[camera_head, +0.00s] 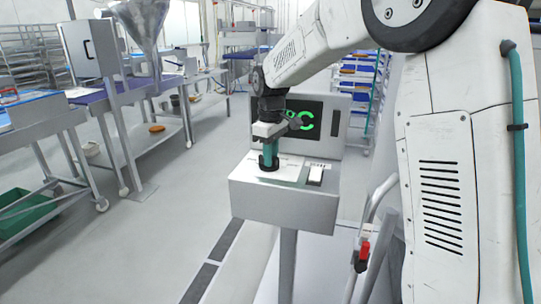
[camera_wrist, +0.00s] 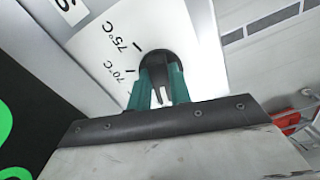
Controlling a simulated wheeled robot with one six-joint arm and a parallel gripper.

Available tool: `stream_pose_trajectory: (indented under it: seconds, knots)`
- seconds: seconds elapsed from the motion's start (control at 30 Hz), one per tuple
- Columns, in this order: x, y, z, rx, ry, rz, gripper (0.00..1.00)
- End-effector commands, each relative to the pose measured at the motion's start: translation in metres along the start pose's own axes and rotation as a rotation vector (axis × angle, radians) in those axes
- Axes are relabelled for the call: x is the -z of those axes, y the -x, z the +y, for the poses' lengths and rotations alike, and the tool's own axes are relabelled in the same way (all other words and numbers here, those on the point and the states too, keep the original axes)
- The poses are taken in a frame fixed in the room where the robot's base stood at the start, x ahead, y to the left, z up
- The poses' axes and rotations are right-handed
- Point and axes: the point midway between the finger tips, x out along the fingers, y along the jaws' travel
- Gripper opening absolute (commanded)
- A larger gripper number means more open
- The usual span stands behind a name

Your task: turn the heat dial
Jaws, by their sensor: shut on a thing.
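The heat dial (camera_wrist: 154,62) is a dark round knob on a pale panel printed with 70°C and 75°C marks, in the upper middle of the wrist view. In the head view the dial (camera_head: 267,167) shows as a dark ring on top of the grey console (camera_head: 284,205). My gripper (camera_wrist: 162,80) has green fingers that point down and are shut on the dial; it also shows in the head view (camera_head: 269,160). The fingers hide part of the knob, and I cannot tell exactly which mark its pointer faces.
A dark screen with green characters (camera_head: 305,122) stands behind the console. Small switches (camera_head: 316,174) sit on the console's right. Steel benches (camera_head: 125,120) line the left, with a green crate (camera_head: 28,215) low down. A metal rail (camera_head: 370,235) stands at right. The floor (camera_head: 150,240) left of the console is clear.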

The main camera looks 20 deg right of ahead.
Motion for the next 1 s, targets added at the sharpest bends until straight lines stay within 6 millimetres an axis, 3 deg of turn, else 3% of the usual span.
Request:
stream_pose_trajectory:
  seconds: [0.4, 0.43, 0.5, 0.8, 1.0]
  knots:
    - [0.001, 0.002, 0.001, -0.005, 0.007, 0.006, 0.00]
    - [0.001, 0.002, 0.001, -0.005, 0.007, 0.006, 0.26]
    - [0.001, 0.002, 0.001, -0.004, 0.007, 0.005, 0.42]
    - [0.001, 0.003, 0.001, -0.002, 0.006, 0.003, 0.42]
    - [0.001, 0.028, 0.001, -0.005, 0.006, 0.006, 0.42]
